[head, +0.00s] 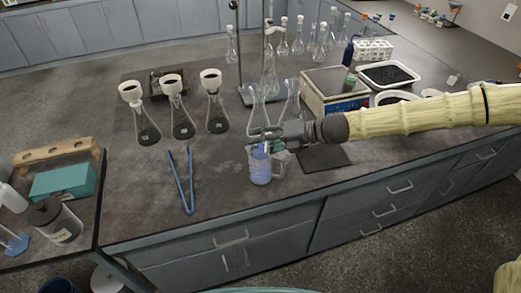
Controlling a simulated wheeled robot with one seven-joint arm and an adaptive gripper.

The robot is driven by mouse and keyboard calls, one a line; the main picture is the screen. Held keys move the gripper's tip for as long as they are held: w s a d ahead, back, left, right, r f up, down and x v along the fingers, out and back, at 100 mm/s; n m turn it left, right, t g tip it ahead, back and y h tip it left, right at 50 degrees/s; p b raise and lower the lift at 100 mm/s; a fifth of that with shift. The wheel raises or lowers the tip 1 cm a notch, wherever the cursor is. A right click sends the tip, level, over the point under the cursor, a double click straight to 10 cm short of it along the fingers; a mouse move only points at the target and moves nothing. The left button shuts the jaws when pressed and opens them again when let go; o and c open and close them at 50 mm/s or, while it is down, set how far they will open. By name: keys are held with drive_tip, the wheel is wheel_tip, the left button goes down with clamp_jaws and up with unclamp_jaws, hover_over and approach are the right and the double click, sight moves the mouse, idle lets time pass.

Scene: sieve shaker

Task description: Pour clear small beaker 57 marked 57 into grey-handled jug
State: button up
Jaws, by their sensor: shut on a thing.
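My gripper (262,141) is over the front middle of the bench, at the end of the arm reaching in from the right. Its fingers are shut on a small clear thing, which I take to be clear small beaker 57; the fingers hide most of it and I cannot read its mark. Directly below stands a clear, bluish jug (260,169) with a handle on its right side, upright near the bench's front edge. The gripper overlaps the jug's top, so its rim is partly hidden. I cannot tell the beaker's tilt or whether liquid is flowing.
Blue tongs (183,183) lie left of the jug. Several flasks with funnels (173,110) stand behind them. Tall clear flasks (258,108) stand just behind my gripper. A balance (334,91) and a white tray of dark grains (388,74) are at the back right.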

drive_tip(key=shift+r+p, duration=0.2)
drive_tip(key=shift+p, duration=1)
drive_tip(key=shift+w+f+m+g+p, duration=0.15)
drive_tip(key=shift+f+m+g+p, duration=0.55)
drive_tip(key=shift+p, duration=1.05)
drive_tip(key=shift+f+b, duration=0.1)
drive_tip(key=shift+b, duration=0.5)
drive_tip(key=b, duration=0.1)
drive_tip(key=n+t+b, duration=0.1)
drive_tip(key=b, duration=0.1)
drive_tip(key=shift+s+r+b, duration=0.2)
drive_tip(key=shift+r+b, duration=0.1)
drive_tip(key=shift+r, duration=0.1)
drive_tip(key=n+b, duration=0.1)
drive_tip(key=b, duration=0.3)
drive_tip(key=shift+w+f+t+b, duration=0.1)
drive_tip(key=shift+f+t+b, duration=0.1)
drive_tip(key=shift+t+b, duration=0.2)
drive_tip(key=shift+r, duration=0.3)
drive_tip(key=shift+f+n, duration=0.1)
drive_tip(key=shift+n, duration=0.2)
drive_tip(key=shift+f+t+b, duration=0.1)
drive_tip(key=shift+t+b, duration=0.2)
drive_tip(key=shift+b, duration=0.15)
drive_tip(key=shift+b, duration=0.35)
